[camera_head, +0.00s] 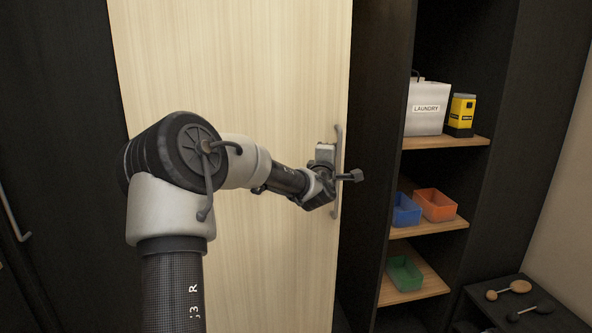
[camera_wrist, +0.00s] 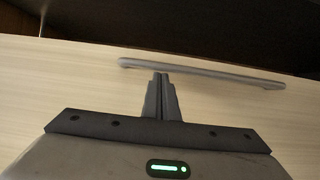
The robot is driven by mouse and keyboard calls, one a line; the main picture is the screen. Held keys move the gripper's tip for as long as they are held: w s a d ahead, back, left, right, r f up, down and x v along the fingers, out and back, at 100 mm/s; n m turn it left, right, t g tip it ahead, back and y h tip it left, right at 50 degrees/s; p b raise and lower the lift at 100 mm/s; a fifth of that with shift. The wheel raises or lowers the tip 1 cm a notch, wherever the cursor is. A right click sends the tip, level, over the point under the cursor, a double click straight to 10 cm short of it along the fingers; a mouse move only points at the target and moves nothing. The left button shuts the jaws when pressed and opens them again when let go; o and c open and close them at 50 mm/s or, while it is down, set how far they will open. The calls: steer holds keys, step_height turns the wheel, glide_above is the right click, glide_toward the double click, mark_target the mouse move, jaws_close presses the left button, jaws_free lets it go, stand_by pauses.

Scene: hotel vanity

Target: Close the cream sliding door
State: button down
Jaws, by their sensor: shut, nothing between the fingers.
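The cream sliding door (camera_head: 235,90) is a tall pale wood-grain panel in the middle of the head view. It also fills much of the wrist view (camera_wrist: 60,80). Its long grey vertical handle (camera_head: 337,210) is near the right edge; in the wrist view the handle (camera_wrist: 215,73) lies across the picture. To the door's right, shelves stand uncovered. My gripper (camera_wrist: 161,78) is shut and empty, its fingertips beside the handle on the door's inner side. I cannot tell whether they touch it. In the head view my wrist hides part of the handle.
The shelves hold a white laundry box (camera_head: 427,110), a yellow-black item (camera_head: 461,112), a blue bin (camera_head: 405,210), an orange bin (camera_head: 436,205) and a green bin (camera_head: 404,274). A dark low table (camera_head: 540,320) with small items stands at lower right. Dark panels flank the door.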

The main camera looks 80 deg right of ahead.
steer(key=s+d, duration=0.3)
steer(key=s, duration=0.5)
steer(key=s+d+p, duration=0.1)
steer(key=s+d, duration=0.3)
steer(key=s, duration=0.5)
